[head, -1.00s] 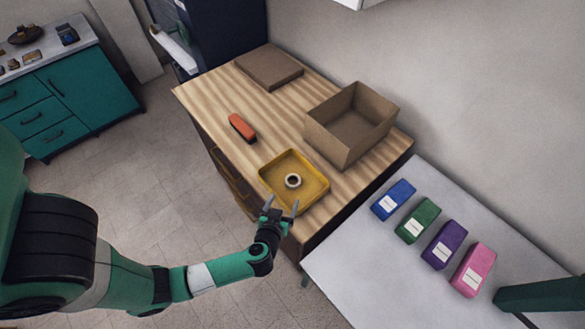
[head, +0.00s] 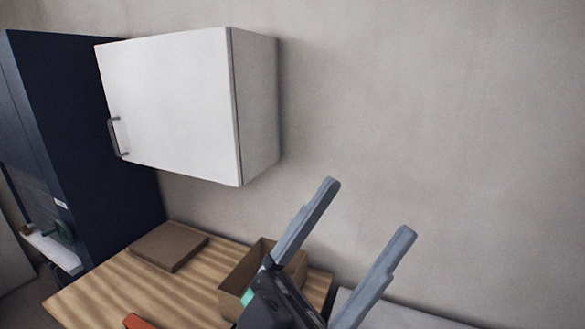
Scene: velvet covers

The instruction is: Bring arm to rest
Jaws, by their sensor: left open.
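My left gripper (head: 358,240) is large and close in the head view, at the lower middle right. Its two grey fingers point up and to the right, spread apart, with nothing between them. It stands in front of the open cardboard box (head: 240,268) and hides part of it. My right gripper is not in view.
The wooden table (head: 95,295) holds a flat brown box (head: 169,246) and an orange item (head: 138,321) cut by the lower edge. A white wall cabinet (head: 170,100) hangs above, beside a dark blue tall unit (head: 85,130). A pale surface (head: 400,318) lies at lower right.

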